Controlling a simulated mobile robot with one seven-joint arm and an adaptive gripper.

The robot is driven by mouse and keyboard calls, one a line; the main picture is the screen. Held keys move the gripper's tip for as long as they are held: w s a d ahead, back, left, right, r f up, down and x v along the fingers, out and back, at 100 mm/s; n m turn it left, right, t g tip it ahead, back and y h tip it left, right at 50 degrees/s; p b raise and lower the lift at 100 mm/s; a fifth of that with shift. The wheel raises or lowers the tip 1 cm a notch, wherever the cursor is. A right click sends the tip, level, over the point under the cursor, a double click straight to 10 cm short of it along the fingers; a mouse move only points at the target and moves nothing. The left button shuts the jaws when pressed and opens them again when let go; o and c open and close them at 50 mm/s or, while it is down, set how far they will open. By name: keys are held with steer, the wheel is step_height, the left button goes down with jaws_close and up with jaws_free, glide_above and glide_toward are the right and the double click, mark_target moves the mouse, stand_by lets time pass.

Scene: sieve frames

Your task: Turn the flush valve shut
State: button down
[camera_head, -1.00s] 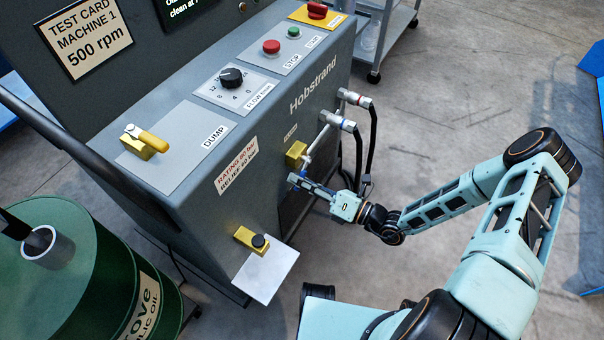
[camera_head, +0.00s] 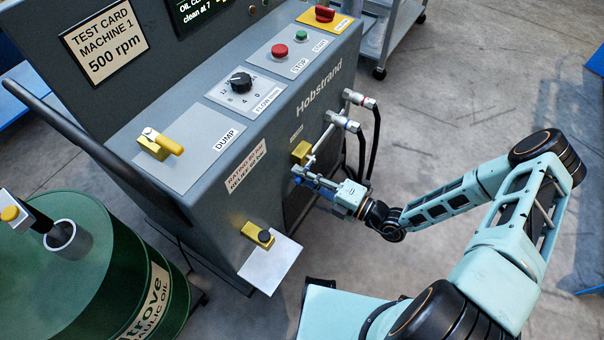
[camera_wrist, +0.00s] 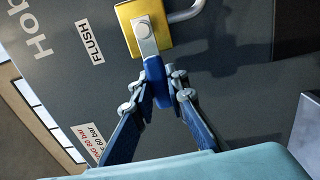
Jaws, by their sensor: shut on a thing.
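The flush valve (camera_head: 301,152) is a yellow block on the machine's side, by the hoses. In the wrist view its yellow body (camera_wrist: 161,27) stands beside the FLUSH label, with a metal lever (camera_wrist: 146,44) ending in a blue grip (camera_wrist: 157,82). The lever points down in that view, roughly across the pale pipe leaving the body to the right. My gripper (camera_wrist: 158,92) is shut on the blue grip, one finger on each side. In the head view my gripper (camera_head: 303,176) is just below the valve; the lever is hard to make out there.
Two hose couplings (camera_head: 345,122) and black hoses (camera_head: 375,145) are close to the right of the valve. A green oil drum (camera_head: 100,265) stands left.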

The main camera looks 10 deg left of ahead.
steer(key=shift+s, duration=0.1)
stand_by(0.4)
steer(key=c, duration=1.9)
jaws_free()
steer(key=shift+v, duration=6.05)
